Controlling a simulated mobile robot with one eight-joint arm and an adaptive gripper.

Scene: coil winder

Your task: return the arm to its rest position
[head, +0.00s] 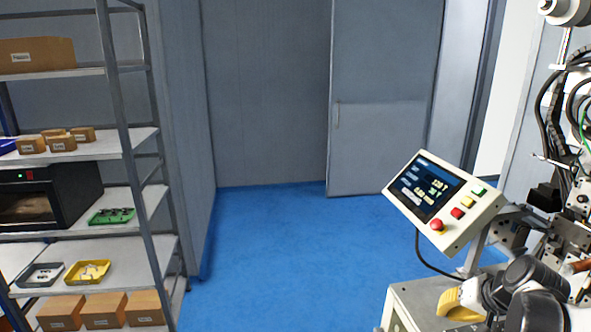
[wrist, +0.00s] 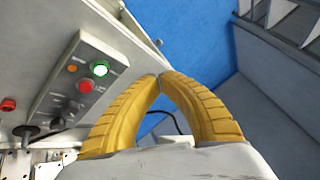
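My gripper (wrist: 162,78) shows in the wrist view with its two yellow fingers meeting at the tips. Nothing shows between them. In the head view my gripper (head: 459,305) is at the lower right, in front of the light-coloured machine cabinet (head: 408,300), with my dark arm beside it. I cannot tell whether it touches the cabinet. In the wrist view a grey button panel (wrist: 82,85) with a lit green button and a red button is left of the fingers.
The coil winder's tilted touch screen (head: 430,190) stands above my gripper, with cables and machine parts at right. A metal shelf (head: 140,140) with boxes and trays is at left. Blue floor (head: 290,240) lies clear between them, before a grey door (head: 380,110).

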